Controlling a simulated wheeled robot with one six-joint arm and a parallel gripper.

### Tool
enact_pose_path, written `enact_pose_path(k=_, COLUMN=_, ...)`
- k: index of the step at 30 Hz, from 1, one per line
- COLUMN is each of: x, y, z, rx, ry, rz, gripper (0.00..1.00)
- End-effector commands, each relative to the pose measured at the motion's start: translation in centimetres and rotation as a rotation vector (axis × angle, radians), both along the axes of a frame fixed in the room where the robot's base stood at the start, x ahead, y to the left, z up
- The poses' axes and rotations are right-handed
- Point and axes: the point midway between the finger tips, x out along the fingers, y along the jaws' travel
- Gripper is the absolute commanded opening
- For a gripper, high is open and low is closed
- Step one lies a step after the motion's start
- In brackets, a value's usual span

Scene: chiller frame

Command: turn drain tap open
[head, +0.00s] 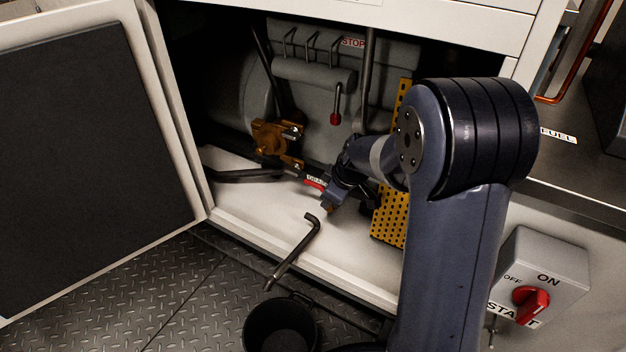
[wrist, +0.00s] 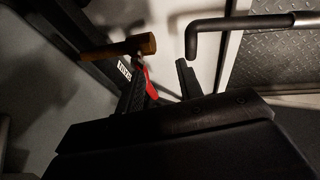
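The drain tap's red lever (head: 314,183) sits low in the open cabinet beside a small label, which seems to read DRAIN. In the wrist view the red lever (wrist: 147,82) shows between my two fingers, close to the left one. A brass-brown fitting (wrist: 120,47) lies just beyond the fingertips. My gripper (head: 329,198) is at the tap, and the wrist view shows its fingers (wrist: 160,85) apart. The lower part of the lever is hidden by my gripper. I cannot tell whether a finger touches it.
A bent dark pipe (head: 294,250) runs over the cabinet sill toward a black bucket (head: 280,328) on the floor. A yellow perforated guard (head: 390,217) stands right of my gripper. A brass valve block (head: 272,138) is behind. The cabinet door (head: 95,150) is open left.

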Motion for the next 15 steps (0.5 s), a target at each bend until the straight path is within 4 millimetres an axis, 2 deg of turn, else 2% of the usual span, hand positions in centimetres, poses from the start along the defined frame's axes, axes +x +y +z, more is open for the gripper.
enact_pose_path(k=9, x=5.0, y=3.1, z=-0.3, rx=0.000, ry=-0.002, rz=0.001, gripper=0.35)
enact_pose_path(k=15, x=6.8, y=4.1, z=-0.5, rx=0.000, ry=0.000, rz=-0.001, gripper=0.35)
